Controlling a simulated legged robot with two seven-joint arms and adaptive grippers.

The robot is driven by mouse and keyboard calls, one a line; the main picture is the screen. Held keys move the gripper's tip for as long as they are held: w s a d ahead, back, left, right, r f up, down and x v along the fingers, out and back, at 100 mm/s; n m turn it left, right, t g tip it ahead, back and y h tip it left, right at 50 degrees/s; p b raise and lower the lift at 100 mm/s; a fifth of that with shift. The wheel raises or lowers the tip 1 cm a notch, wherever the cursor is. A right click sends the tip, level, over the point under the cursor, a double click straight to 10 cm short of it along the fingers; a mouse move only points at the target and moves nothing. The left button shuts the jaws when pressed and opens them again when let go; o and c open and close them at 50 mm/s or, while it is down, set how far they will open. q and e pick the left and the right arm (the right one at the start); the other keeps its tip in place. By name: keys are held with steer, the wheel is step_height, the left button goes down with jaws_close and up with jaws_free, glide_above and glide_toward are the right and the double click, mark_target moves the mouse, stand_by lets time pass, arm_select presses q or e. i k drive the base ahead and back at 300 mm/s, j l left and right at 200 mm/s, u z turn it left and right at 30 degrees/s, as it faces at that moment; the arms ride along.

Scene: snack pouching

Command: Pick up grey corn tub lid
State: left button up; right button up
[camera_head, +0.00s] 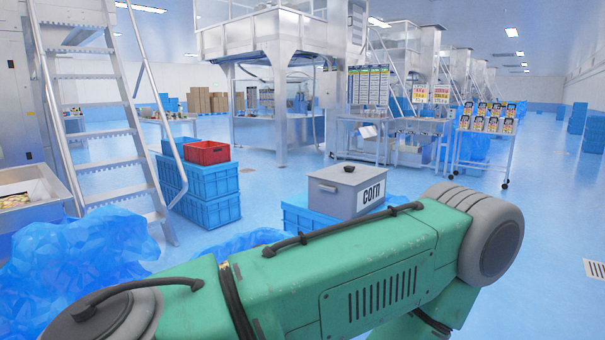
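A green arm link of mine crosses the foreground below the tub and hides part of the floor and the crate. Neither of my grippers shows, and nothing is seen touching the lid.
A blue crate (296,217) supports the tub. Stacked blue crates (210,183) with a red crate (206,152) stand to the left, beside a metal staircase (104,120). Blue plastic sheeting (80,265) lies at lower left. Open floor (535,190) lies to the right.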

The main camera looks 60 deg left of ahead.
mark_target(347, 173)
steer(key=u, duration=1.75)
steer(key=i+l, duration=0.35)
steer(key=i+l+u, duration=0.1)
steer(key=i+l, duration=0.25)
steer(key=i, duration=0.25)
